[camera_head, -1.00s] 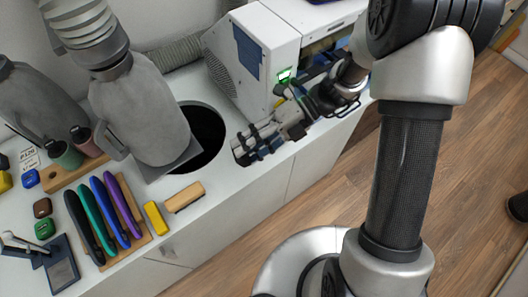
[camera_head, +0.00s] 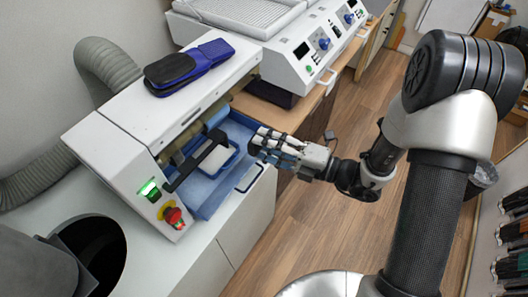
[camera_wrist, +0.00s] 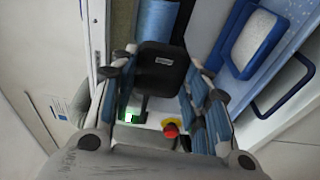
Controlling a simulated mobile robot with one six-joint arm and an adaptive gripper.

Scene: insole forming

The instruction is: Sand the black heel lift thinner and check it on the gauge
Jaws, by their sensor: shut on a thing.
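My gripper (camera_head: 264,143) is in front of the open bay of the white sanding machine (camera_head: 125,110), over the right edge of its blue tray. In the wrist view my gripper (camera_wrist: 160,62) is shut on the black heel lift (camera_wrist: 160,75), a dark block with a small pale label between the fingers. The lift is hard to make out in the head view. A blue roller (camera_wrist: 156,18) shows beyond the lift in the wrist view, apparently apart from it. The gauge is not in view now.
The machine has a green-lit switch (camera_head: 150,190) and a red stop button (camera_head: 173,216). A black bar (camera_head: 188,167) crosses the bay, beside a white pad (camera_head: 216,158) in the blue tray (camera_head: 205,195). A dark hole (camera_head: 95,250) is at lower left.

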